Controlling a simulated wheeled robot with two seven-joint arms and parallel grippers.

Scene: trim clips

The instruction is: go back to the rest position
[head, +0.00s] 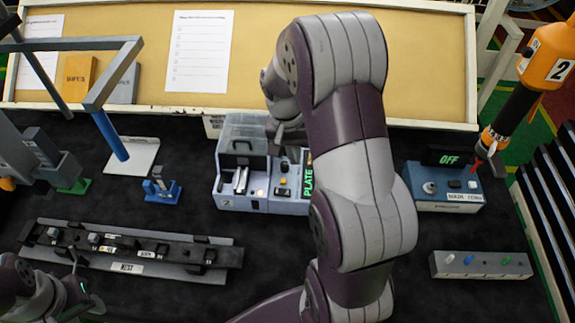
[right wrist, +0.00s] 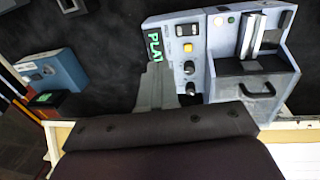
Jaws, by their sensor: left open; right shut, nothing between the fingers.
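My right arm rises through the middle of the head view and bends over at the top. My left gripper (head: 84,290) is at the lower left of the head view, open, just below a dark rail holder (head: 190,272) with several clips. Most of the left arm is cut off.
A blue-grey box (head: 445,190) with an "OFF" display stands at right, under an orange-black tool (head: 520,90). A grey block with coloured buttons (head: 480,265) is at lower right. A blue post stand (head: 130,155) is at left. The tan board (head: 420,70) lies at the back.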

